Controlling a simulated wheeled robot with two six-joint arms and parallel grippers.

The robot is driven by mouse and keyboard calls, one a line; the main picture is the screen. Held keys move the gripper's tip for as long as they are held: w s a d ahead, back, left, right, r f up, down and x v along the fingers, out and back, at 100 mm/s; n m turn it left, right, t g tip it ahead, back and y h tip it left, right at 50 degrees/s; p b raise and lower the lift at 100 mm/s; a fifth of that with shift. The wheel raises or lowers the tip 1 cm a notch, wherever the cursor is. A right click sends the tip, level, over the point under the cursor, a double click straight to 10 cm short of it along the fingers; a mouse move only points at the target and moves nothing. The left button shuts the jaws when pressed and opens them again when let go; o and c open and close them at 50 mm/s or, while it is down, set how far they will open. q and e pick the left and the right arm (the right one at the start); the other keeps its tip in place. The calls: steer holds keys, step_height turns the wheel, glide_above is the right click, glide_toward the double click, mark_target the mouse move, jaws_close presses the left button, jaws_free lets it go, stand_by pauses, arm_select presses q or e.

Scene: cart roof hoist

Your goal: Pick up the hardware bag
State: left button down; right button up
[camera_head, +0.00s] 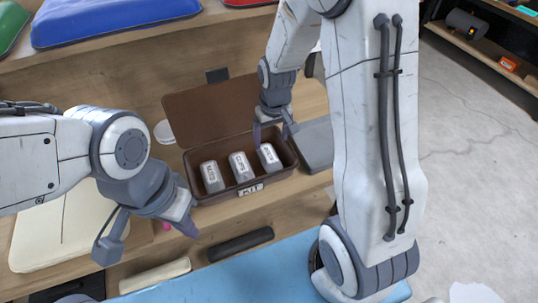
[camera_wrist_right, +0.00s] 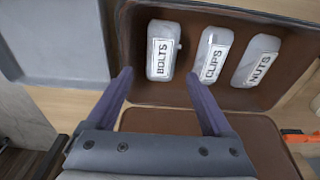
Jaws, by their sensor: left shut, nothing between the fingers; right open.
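An open brown kit box (camera_head: 287,188) sits on the wooden shelf with its lid (camera_head: 208,112) tilted back. It holds three small grey-white bags in a row: a nuts bag (camera_head: 211,177), a clips bag (camera_head: 241,167) and a bolts bag (camera_head: 268,157). My right gripper (camera_head: 275,133) is open and empty over the right end of the box. In the right wrist view its fingertips (camera_wrist_right: 159,76) straddle the near end of the bolts bag (camera_wrist_right: 160,48) from above; contact cannot be told. My left gripper (camera_head: 188,229) is shut and empty, left of and nearer than the box.
A grey tray (camera_head: 316,147) stands close on the box's right. A white round item (camera_head: 164,132) lies left of the lid. A black roll (camera_head: 240,244) and a cream roll (camera_head: 155,275) lie in front below. A cream pack (camera_head: 60,235) is at left. Coloured packs sit on the upper shelf.

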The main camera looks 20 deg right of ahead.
mark_target(269, 154)
steer(key=f, duration=0.8)
steer(key=shift+w+a+f+p, duration=0.2)
steer(key=shift+w+p, duration=0.1)
steer(key=shift+w, duration=0.1)
steer(key=c, duration=1.2)
